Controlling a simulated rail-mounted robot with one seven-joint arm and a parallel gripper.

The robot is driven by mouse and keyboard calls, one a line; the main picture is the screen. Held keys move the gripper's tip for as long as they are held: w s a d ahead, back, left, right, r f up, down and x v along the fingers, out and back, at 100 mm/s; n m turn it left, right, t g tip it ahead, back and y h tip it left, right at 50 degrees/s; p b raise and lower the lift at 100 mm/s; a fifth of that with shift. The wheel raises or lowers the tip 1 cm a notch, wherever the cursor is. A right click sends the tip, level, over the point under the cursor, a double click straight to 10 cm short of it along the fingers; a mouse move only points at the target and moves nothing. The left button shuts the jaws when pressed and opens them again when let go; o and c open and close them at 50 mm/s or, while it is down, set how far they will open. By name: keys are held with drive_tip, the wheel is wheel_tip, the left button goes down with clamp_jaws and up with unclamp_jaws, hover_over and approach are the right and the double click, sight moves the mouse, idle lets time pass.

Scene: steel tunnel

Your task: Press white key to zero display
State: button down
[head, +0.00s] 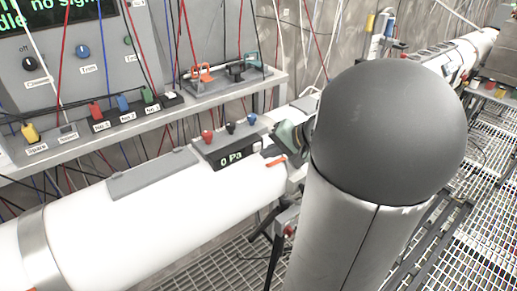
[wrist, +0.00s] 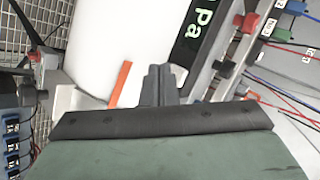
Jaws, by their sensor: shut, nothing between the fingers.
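The dark display box (head: 228,150) sits on top of the thick white tube and reads "0 Pa" in the head view. The white key (head: 257,143) is a small pale square at the box's right end.
Red and dark blue plugs (head: 230,128) stand along the box's back edge. An orange strip (head: 275,160) lies on the tube beside the box. A shelf (head: 150,125) with coloured plugs and cables runs behind. Metal grating (head: 235,262) lies below.

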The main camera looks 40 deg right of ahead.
drive_tip(key=s, duration=0.6)
idle(1.0)
drive_tip(key=s+a+f+n+g+h, duration=0.1)
drive_tip(key=s+a+f+n+g, duration=0.1)
drive_tip(key=a, duration=0.5)
drive_tip(key=s+a+f+n+g+h, duration=0.1)
drive_tip(key=s+a+f+n+g, duration=0.1)
drive_tip(key=a+n, duration=0.3)
drive_tip(key=s+a+f+n+g+h, duration=0.2)
drive_tip(key=s+a+n+g, duration=0.1)
drive_tip(key=a, duration=0.8)
drive_tip(key=shift+s+a+f+n+g, duration=0.2)
drive_tip(key=shift+s+f+n+g, duration=0.15)
drive_tip(key=shift+s+g, duration=0.2)
